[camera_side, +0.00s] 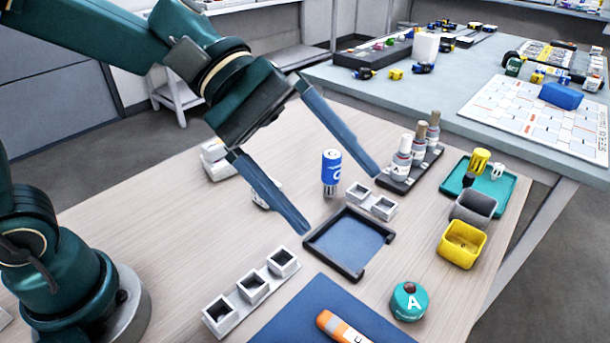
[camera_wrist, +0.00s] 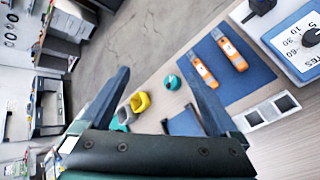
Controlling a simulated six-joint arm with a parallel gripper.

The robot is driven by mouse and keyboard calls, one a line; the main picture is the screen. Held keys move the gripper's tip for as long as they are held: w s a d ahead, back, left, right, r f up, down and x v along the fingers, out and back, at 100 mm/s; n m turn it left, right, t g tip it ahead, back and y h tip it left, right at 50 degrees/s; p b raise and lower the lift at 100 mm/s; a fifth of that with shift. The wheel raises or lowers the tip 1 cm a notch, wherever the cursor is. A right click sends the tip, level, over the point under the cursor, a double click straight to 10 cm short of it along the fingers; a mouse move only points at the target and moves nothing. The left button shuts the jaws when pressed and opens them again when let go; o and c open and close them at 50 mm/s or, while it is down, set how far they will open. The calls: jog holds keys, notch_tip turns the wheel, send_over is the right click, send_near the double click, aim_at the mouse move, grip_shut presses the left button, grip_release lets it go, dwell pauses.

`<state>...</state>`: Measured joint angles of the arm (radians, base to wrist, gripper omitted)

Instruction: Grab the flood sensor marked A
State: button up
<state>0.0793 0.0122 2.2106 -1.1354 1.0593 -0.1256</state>
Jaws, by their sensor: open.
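The flood sensor marked A (camera_side: 409,301) is a round teal puck with a white A and a dark reddish spot on top. It lies on the wooden table at the front right in the side view, to the right of the blue mat. In the wrist view the sensor (camera_wrist: 173,82) is a small teal disc between the finger lines. My gripper (camera_side: 342,203) is open and empty, its blue fingers spread wide above the table. It is up and to the left of the sensor in the side view, well apart from it. The fingers also show in the wrist view (camera_wrist: 159,75).
A dark square tray (camera_side: 350,243) lies below the fingers. A blue-and-white cylinder (camera_side: 331,168) stands behind it. A yellow bin (camera_side: 462,244) and grey bin (camera_side: 473,208) stand behind the sensor. An orange device (camera_side: 340,327) lies on the blue mat (camera_side: 290,322). Bare table surrounds the sensor.

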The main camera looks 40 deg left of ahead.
jog(key=w+d+f+n+h, duration=0.2)
jog(key=w+d+f+n, duration=0.15)
jog(key=w+n, duration=0.2)
jog(key=n+t+h, duration=0.1)
jog(key=n, duration=0.4)
send_near(402, 291)
jog(key=w+d+r, duration=0.1)
jog(key=d, duration=0.1)
jog(key=w+d+r, duration=0.1)
jog(key=w+d, duration=0.1)
jog(key=shift+r, duration=0.25)
jog(key=shift+n+g, duration=0.35)
jog(key=shift+g, duration=0.05)
jog(key=f, duration=0.1)
jog(key=s+f, duration=0.1)
jog(key=f, duration=0.2)
jog(key=shift+s+d+f, duration=0.3)
jog(key=shift+s+f, duration=0.05)
jog(key=shift+s+d+f, duration=0.1)
jog(key=shift+d+f, duration=0.1)
jog(key=shift+d, duration=0.1)
jog(key=shift+x, duration=2.2)
